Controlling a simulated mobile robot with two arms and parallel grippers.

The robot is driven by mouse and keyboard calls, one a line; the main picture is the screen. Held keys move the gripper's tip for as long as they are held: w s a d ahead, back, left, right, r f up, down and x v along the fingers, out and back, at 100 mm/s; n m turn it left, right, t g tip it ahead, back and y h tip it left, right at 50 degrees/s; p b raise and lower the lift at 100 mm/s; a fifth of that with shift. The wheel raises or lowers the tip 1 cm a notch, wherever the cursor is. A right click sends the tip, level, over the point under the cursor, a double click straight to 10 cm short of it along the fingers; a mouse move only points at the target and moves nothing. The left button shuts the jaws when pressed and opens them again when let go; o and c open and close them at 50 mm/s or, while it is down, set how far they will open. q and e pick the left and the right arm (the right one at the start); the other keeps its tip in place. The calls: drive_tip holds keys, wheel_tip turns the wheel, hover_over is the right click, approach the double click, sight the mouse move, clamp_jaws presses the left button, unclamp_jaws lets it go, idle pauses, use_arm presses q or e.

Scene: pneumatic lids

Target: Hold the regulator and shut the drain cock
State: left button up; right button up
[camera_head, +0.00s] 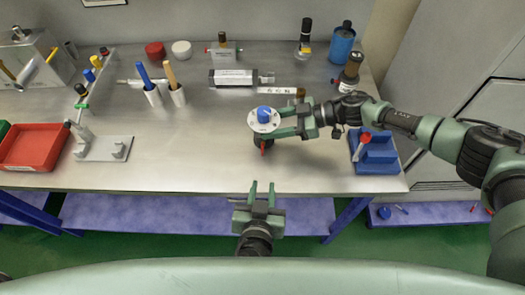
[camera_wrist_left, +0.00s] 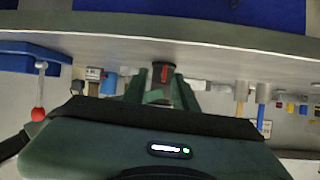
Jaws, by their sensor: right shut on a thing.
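The regulator (camera_head: 264,121) stands near the table's front, with a blue knob on a pale round top. Its red drain cock lever (camera_head: 263,147) points toward the front edge. My right gripper (camera_head: 283,122) is shut on the regulator from the right side. My left gripper (camera_head: 262,186) is open and empty, in front of the table edge and below the regulator in the head view, apart from it. In the left wrist view the regulator's dark lower body (camera_wrist_left: 155,70) and red lever (camera_wrist_left: 164,73) show beyond the left fingers, between them.
A blue holder (camera_head: 376,158) with a red-ended lever sits at the right. A red tray (camera_head: 32,148) and a grey stand (camera_head: 103,149) are at the left. Cups with tools and several fittings line the back. The front middle of the table (camera_head: 190,160) is clear.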

sight(262, 152)
use_arm(q)
drive_tip(key=shift+n+t, duration=0.4)
drive_tip(key=x, duration=0.4)
drive_tip(key=r+x, duration=0.1)
drive_tip(key=x, duration=0.3)
drive_tip(key=w+a+r+x, duration=0.1)
drive_tip(key=x, duration=0.3)
drive_tip(key=shift+w+a+r, duration=0.1)
drive_tip(key=shift+w+r, duration=0.05)
drive_tip(key=shift+c, duration=0.3)
clamp_jaws()
